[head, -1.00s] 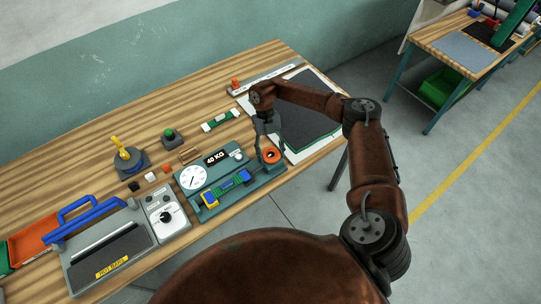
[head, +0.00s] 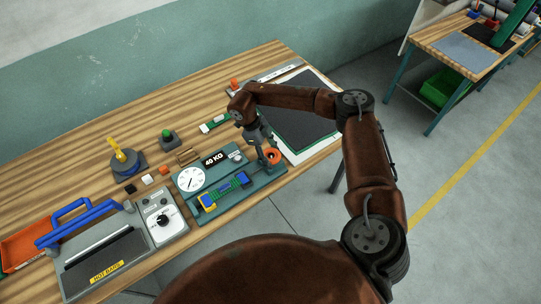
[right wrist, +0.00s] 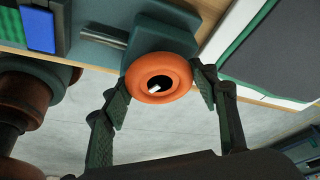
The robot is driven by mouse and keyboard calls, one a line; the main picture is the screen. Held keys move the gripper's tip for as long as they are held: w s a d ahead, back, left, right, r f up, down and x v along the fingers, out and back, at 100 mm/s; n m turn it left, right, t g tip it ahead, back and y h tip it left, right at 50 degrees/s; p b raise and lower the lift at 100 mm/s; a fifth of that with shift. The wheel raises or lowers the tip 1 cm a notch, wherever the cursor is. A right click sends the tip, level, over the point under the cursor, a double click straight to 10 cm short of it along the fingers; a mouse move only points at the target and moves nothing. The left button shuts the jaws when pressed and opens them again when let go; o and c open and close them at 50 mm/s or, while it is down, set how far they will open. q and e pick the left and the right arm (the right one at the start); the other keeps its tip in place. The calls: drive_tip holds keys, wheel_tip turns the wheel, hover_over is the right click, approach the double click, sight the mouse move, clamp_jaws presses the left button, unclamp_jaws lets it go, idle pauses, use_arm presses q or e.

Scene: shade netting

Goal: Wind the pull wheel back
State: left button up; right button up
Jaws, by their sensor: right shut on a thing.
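The orange pull wheel (head: 275,154) sits at the right end of the teal pull tester (head: 246,194) near the table's front edge. In the right wrist view the wheel (right wrist: 139,85) is a round ring with a dark centre. My right gripper (head: 268,157) reaches down to it from the upper left, its hand tilted. In the wrist view its two fingers lie on opposite sides of the wheel, shut on it. My left gripper is out of view.
A grey hot-bar unit (head: 105,262) with a blue handle and a dial box (head: 162,219) stand left of the tester. A dark sheet (head: 305,115) lies to the right. A green-topped button (head: 167,137) and small blocks lie behind the tester.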

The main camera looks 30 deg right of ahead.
drive_tip(key=n, duration=0.2)
drive_tip(key=n+t+h, duration=0.1)
drive_tip(key=n, duration=0.2)
drive_tip(key=shift+t, duration=0.3)
drive_tip(key=shift+n, duration=0.3)
drive_tip(key=o, duration=1.2)
drive_tip(key=shift+c, duration=0.2)
drive_tip(key=shift+a+r, duration=0.1)
drive_tip(key=shift+r, duration=0.1)
drive_tip(key=v, duration=1.1)
drive_tip(key=shift+a+r, duration=0.2)
drive_tip(key=shift+r, duration=0.05)
